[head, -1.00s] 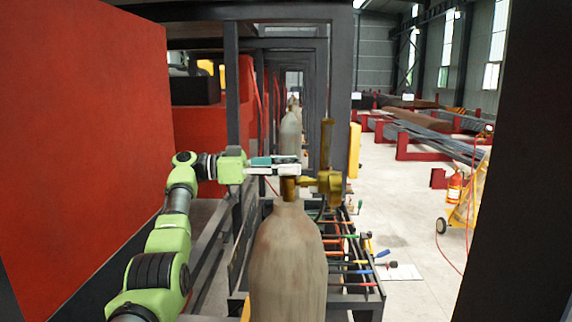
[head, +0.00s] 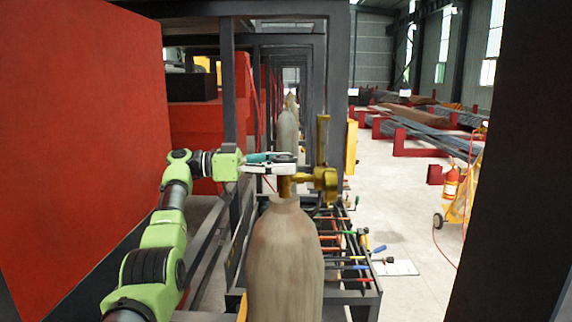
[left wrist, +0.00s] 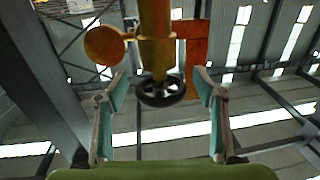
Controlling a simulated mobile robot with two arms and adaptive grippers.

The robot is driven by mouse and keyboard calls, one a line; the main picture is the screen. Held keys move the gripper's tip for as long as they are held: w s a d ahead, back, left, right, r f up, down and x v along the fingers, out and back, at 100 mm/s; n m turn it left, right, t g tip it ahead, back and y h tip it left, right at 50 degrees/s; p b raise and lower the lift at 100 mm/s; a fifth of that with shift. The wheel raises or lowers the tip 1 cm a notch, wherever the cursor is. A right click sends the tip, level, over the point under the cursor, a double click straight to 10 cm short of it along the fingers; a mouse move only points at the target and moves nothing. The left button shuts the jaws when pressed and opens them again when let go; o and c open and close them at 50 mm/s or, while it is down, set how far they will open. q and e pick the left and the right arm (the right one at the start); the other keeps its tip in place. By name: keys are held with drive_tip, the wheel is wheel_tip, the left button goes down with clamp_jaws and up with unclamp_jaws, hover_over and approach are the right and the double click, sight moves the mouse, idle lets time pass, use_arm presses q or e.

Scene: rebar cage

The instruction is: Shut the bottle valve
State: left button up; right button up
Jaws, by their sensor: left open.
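A worn grey-beige gas bottle (head: 285,265) stands upright in the middle foreground of the head view, with a brass valve (head: 324,180) at its neck. In the left wrist view a black spoked handwheel (left wrist: 162,92) sits at the end of the brass valve body (left wrist: 155,50). My left gripper (head: 283,164) reaches in from the left at the top of the bottle neck. In the left wrist view its two teal-lined fingers (left wrist: 162,86) are open, one on each side of the handwheel, with gaps showing. My right gripper is not in view.
A rack with several coloured-handled tools (head: 345,250) stands right behind the bottle. A dark steel post (head: 337,100) rises behind the valve. A large red panel (head: 80,130) fills the left. Open floor (head: 400,215) lies to the right, with a fire extinguisher (head: 450,187).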

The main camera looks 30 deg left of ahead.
use_arm(q)
drive_tip(key=v, duration=1)
drive_tip(key=shift+s+a, duration=0.25)
drive_tip(key=shift+a, duration=0.1)
drive_tip(key=shift+f, duration=0.1)
